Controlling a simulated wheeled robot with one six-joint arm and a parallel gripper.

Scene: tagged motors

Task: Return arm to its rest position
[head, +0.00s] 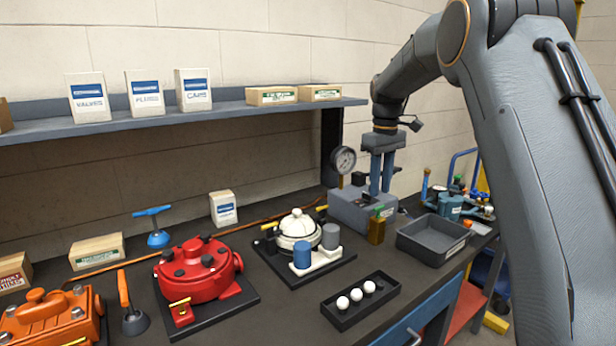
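My arm (540,130) rises on the right side of the head view and bends over to the left. My gripper (381,188) hangs from it, pointing down, in front of the wall. Its two blue-grey fingers are apart with a narrow gap, and I see nothing held between them. The fingertips overlap the grey box (350,212) with the pressure gauge (344,160) in the picture. I cannot tell whether they touch it. A red motor (198,270), a white motor (298,230) and an orange motor (50,318) stand on the bench.
A shelf (230,108) with labelled boxes runs along the wall to the left of my gripper. An amber bottle (377,230) and an empty grey tray (432,240) stand near the gripper. A black tray (345,318) with white balls lies at the bench's front edge.

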